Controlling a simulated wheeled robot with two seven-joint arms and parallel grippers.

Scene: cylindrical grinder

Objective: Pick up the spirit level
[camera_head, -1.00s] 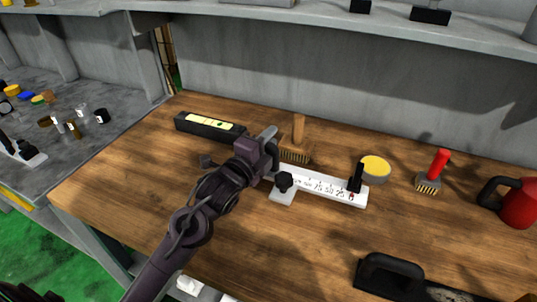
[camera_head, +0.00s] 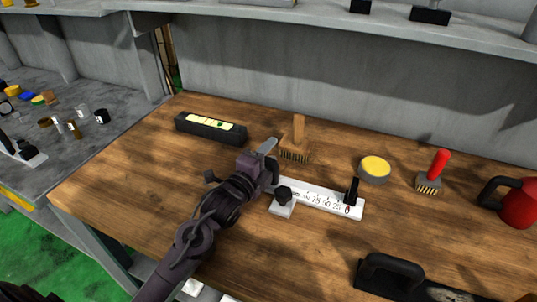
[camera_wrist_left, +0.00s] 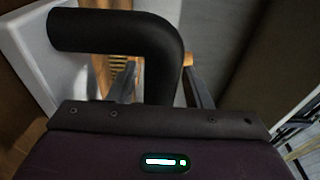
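The spirit level (camera_head: 210,129), a dark bar with a yellow-green top strip, lies at the back left of the wooden bench. My left gripper (camera_head: 270,158) is to its right and nearer the front, apart from it. A black bent tube there hides part of the gap. The spirit level cannot be made out in that view. My right gripper is not in view.
A white scale (camera_head: 325,199) with black knobs lies against or just beside my left gripper. A wooden-handled brush (camera_head: 297,145) stands close behind. A yellow-topped tin (camera_head: 375,168), red-handled brush (camera_head: 432,175) and black-handled float (camera_head: 392,275) are further right. The bench's front left is clear.

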